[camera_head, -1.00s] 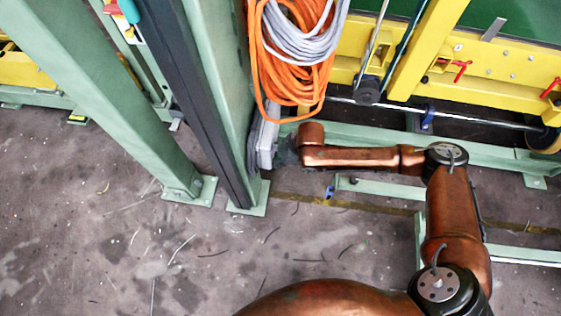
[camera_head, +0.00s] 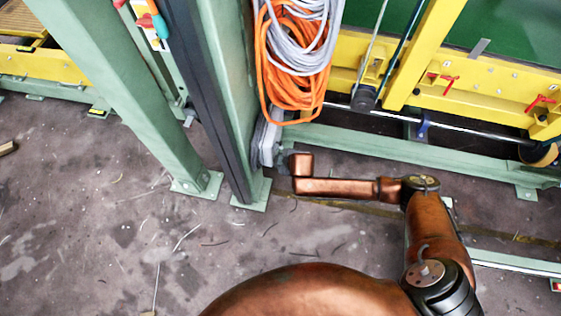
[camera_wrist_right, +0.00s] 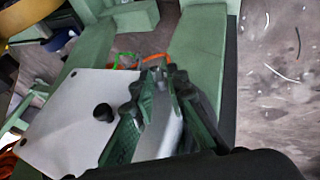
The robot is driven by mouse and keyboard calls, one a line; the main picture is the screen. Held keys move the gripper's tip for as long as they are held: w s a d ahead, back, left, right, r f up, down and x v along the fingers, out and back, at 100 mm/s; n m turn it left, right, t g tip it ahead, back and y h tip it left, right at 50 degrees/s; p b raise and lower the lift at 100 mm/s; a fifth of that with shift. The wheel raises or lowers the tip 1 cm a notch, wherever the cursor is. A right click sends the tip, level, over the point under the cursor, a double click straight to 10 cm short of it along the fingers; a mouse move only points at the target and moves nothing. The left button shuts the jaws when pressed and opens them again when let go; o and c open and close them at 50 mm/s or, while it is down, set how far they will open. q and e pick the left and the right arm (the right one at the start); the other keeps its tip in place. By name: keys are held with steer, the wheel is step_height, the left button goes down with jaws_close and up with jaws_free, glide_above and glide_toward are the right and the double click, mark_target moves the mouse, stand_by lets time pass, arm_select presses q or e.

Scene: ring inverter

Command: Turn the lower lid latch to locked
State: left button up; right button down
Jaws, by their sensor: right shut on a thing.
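A narrow grey box (camera_head: 267,136) is fixed to the side of the green post, below the hanging cables, in the head view. My right arm reaches it from the right, and my right gripper (camera_head: 282,158) is at its lower end, small and partly hidden there. In the right wrist view the gripper (camera_wrist_right: 158,72) has its two dark green fingers close together, shut on a small piece at the tips that I take to be the lower lid latch; the fingers mostly hide it. A pale flat plate (camera_wrist_right: 65,125) with a black round knob (camera_wrist_right: 102,111) lies beside the left finger. My left gripper is out of view.
Orange and grey cable coils (camera_head: 296,75) hang just above the box. Green posts (camera_head: 227,95) stand to its left. A low green beam (camera_head: 400,150) and a yellow frame (camera_head: 460,95) lie behind my arm. The floor (camera_head: 110,230) at left is mostly clear.

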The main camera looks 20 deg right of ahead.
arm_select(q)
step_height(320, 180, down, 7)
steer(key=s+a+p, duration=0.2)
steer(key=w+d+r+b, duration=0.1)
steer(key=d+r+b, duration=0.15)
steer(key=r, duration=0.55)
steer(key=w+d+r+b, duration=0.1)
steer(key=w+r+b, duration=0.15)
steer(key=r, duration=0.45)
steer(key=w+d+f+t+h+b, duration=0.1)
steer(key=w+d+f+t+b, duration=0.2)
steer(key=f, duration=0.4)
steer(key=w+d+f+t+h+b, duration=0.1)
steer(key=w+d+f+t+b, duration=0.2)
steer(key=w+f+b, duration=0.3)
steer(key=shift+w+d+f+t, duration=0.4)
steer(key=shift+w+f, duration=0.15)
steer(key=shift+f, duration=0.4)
arm_select(e)
steer(key=shift+s+a+f+n+t+h, duration=0.2)
steer(key=shift+f+n+t+h, duration=0.35)
steer(key=shift+t, duration=1.35)
steer(key=shift+s+a+f+n+t+h, duration=0.15)
steer(key=shift+n+t+h, duration=0.7)
steer(key=shift+t, duration=1.05)
steer(key=shift+s+a+f+n+t+h, duration=0.15)
steer(key=shift+f+n+t+h, duration=0.3)
steer(key=shift+t+h, duration=1)
steer(key=shift+t+y, duration=0.45)
steer(key=shift+t, duration=0.1)
